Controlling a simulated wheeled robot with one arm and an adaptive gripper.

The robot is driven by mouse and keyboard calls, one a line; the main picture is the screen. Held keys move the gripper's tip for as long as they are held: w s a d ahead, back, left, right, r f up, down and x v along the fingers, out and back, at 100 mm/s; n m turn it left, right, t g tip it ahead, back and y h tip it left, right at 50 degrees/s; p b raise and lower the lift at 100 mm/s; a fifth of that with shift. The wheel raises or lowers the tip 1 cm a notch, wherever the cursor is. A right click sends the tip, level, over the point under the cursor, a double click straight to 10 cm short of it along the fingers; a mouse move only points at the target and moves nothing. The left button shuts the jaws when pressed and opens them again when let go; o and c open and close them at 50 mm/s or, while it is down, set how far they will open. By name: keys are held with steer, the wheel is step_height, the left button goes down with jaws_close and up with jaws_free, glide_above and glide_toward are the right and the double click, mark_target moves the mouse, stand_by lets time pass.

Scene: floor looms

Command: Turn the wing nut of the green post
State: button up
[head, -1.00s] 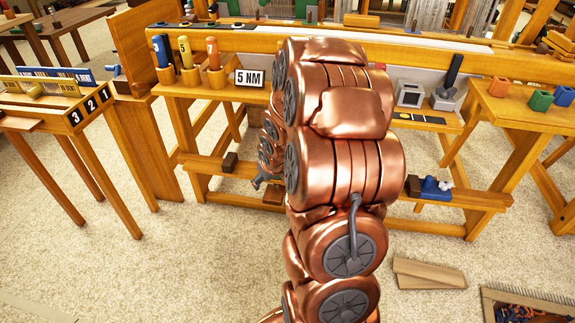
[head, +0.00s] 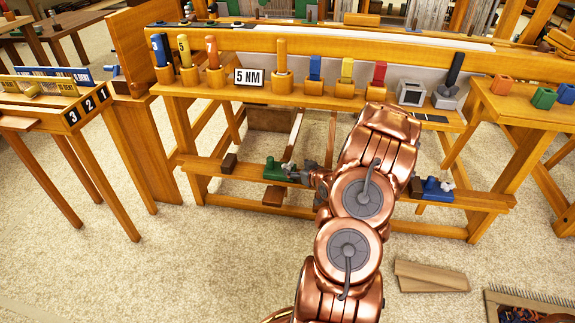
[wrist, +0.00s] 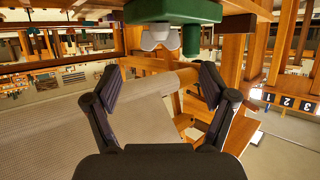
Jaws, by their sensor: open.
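The green post (head: 276,170) sits on the low rail of the loom in the head view. In the wrist view its green body (wrist: 175,11) hangs at the top edge of the picture. A pale grey wing nut (wrist: 156,38) shows there beside a green peg. My gripper (wrist: 160,84) is open and empty, with its two fingers spread wide apart. The wing nut lies beyond the fingertips in the wrist view, not between them. In the head view my gripper (head: 300,172) is just right of the green post and covers its right end.
A blue post (head: 431,189) with a pale wing nut stands on the same rail, right of my arm. Loose boards (head: 430,277) lie on the floor at right.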

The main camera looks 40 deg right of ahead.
mark_target(288, 164)
steer(key=shift+b+x, duration=0.85)
steer(key=shift+x, duration=2.7)
steer(key=c, duration=1.2)
